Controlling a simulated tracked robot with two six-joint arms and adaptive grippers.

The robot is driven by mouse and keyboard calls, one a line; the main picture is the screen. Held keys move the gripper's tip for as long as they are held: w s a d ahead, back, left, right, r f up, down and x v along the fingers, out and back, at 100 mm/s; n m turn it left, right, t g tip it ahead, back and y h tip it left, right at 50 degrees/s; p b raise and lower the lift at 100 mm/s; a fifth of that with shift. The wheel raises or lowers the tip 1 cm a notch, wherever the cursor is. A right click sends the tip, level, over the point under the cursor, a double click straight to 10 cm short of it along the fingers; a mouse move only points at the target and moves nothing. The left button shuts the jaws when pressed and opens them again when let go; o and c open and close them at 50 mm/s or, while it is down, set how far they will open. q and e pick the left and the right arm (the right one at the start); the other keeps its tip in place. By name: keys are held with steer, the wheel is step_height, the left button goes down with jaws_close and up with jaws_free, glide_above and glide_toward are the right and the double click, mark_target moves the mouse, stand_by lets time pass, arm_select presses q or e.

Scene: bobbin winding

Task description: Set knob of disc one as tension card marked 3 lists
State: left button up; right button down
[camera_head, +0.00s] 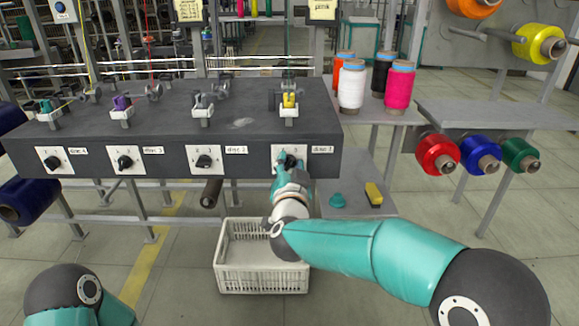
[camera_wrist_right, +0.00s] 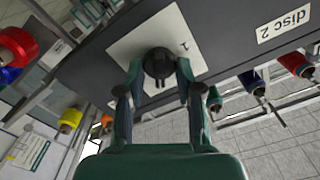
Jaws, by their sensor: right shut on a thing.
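The rightmost knob (camera_head: 290,159) sits on a white dial plate (camera_head: 278,153) on the front of the dark bench; a label to its right appears to read disc 1. My right gripper (camera_head: 289,170) is at this knob. The right wrist view shows the black knob (camera_wrist_right: 158,62) between the fingers of my right gripper (camera_wrist_right: 160,75), shut on it. The pointer's exact setting is hard to tell. My left gripper is out of view; only part of that arm shows.
Other dial knobs (camera_head: 205,161) line the bench front (camera_head: 230,180) to the left. A white basket (camera_head: 262,283) stands on the floor below. A low side table (camera_head: 350,207) holds a teal piece and a yellow block. Thread cones (camera_head: 351,87) stand at the right.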

steer(key=c, duration=0.8)
jaws_free()
steer(key=shift+f, duration=0.1)
steer(key=shift+s, duration=0.1)
steer(key=s, duration=1.2)
steer(key=shift+w, duration=0.1)
steer(key=shift+d+f, duration=0.1)
